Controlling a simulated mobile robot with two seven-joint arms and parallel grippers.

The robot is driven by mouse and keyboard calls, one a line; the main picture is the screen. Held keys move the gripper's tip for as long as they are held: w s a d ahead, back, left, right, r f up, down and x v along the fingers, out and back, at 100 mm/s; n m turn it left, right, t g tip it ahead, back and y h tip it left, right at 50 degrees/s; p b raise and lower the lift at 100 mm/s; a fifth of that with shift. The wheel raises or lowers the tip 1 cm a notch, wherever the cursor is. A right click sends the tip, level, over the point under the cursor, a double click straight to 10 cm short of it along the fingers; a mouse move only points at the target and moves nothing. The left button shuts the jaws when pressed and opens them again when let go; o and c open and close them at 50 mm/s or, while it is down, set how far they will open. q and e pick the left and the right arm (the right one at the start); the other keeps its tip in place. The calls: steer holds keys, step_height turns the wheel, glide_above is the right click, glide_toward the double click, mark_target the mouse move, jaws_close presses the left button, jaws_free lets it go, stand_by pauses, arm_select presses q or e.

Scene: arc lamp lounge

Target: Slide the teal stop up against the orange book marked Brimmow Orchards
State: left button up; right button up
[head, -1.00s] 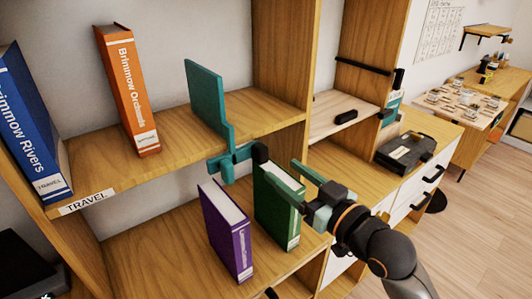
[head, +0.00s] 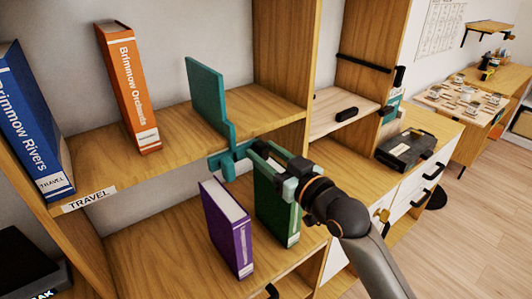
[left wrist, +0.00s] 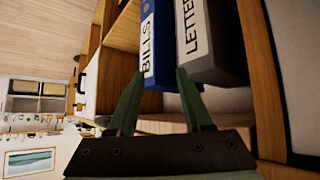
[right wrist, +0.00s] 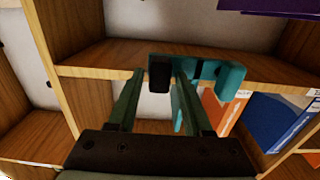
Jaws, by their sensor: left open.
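The orange Brimmow Orchards book (head: 128,88) stands leaning slightly on the upper shelf; its lower part also shows in the right wrist view (right wrist: 222,112). The teal stop (head: 207,95) stands to its right, with bare shelf between them. The stop's front bracket (right wrist: 230,78) hangs over the shelf edge and ends in a black knob (right wrist: 160,73). My right gripper (head: 257,154) is open at the bracket. In the right wrist view its fingers (right wrist: 160,76) lie either side of the knob, with small gaps. My left gripper (left wrist: 156,82) is open and empty, outside the head view.
A blue Brimmow Rivers book (head: 35,130) stands at the left end of the shelf (head: 185,140). Below, a purple book (head: 228,230) and a green book (head: 275,208) stand close under my right gripper. Blue (left wrist: 157,45) and grey (left wrist: 205,40) binders are near my left gripper.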

jaws_close()
stand_by(1.1)
